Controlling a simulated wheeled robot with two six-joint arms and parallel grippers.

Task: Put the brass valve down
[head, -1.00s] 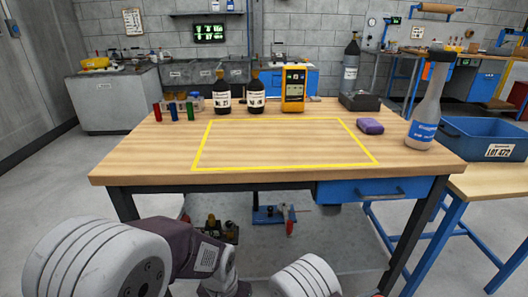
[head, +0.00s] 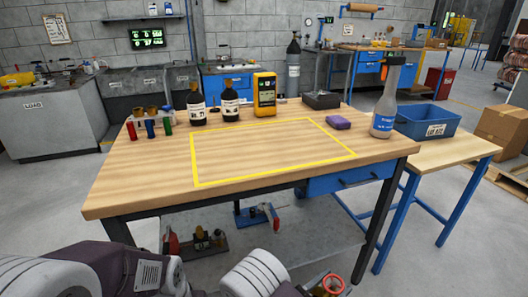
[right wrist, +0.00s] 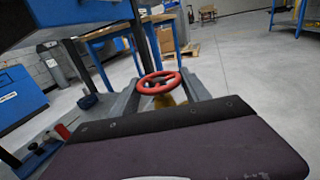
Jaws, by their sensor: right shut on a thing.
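The brass valve has a red handwheel (right wrist: 158,83) on top and a yellow brass body (right wrist: 165,101) below it, mostly hidden. In the right wrist view it sits between the two grey fingers of my right gripper (right wrist: 160,98), which is shut on it. In the head view the red handwheel (head: 329,285) shows at the bottom edge, in front of the workbench and lower than its top. The wooden workbench (head: 150,185) carries an empty yellow-outlined rectangle (head: 270,178). My left arm shows at the bottom left, but its gripper does not.
Dark bottles (head: 196,104), a yellow meter (head: 264,94) and small coloured cylinders (head: 150,129) stand at the back left of the bench. A blue bin (head: 428,121) stands on the side table (head: 455,150).

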